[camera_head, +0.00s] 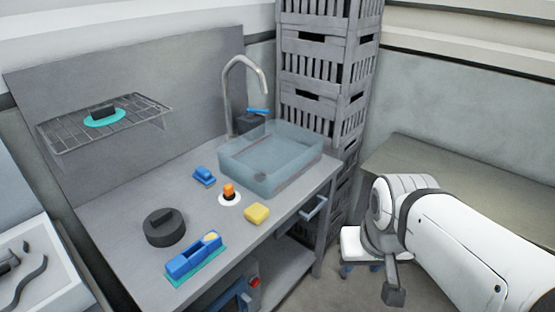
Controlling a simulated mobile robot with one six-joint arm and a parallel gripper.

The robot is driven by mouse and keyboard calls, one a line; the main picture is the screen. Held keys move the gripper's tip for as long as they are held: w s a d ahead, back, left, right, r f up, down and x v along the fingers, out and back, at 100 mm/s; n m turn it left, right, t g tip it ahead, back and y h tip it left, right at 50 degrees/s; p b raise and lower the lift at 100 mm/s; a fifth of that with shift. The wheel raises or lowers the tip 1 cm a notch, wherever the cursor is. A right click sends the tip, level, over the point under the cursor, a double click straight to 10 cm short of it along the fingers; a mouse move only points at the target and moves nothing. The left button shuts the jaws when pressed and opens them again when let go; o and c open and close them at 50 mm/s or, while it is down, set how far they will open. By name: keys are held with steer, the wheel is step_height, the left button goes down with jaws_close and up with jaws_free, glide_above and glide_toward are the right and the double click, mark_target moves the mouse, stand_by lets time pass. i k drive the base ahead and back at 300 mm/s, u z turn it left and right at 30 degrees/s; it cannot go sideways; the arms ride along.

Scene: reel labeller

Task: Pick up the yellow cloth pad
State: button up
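The yellow cloth pad (257,213) is a small, block-shaped yellow piece lying flat on the grey worktop, near its front edge. It lies in front of the sink, right of the orange-topped item, and nothing covers it. My gripper (358,269) hangs at the end of my white arm, to the right of the worktop and well apart from the pad.
A blue tape dispenser (193,256), dark round weight (164,227), orange-topped item (229,192) and small blue object (204,175) surround the pad's left side. A translucent sink (263,171) with a tall tap (229,95) stands behind. Stacked grey crates (310,68) rise beyond.

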mark_target(256, 213)
steer(key=z, duration=0.1)
steer(key=i, duration=0.9)
steer(key=u, duration=0.1)
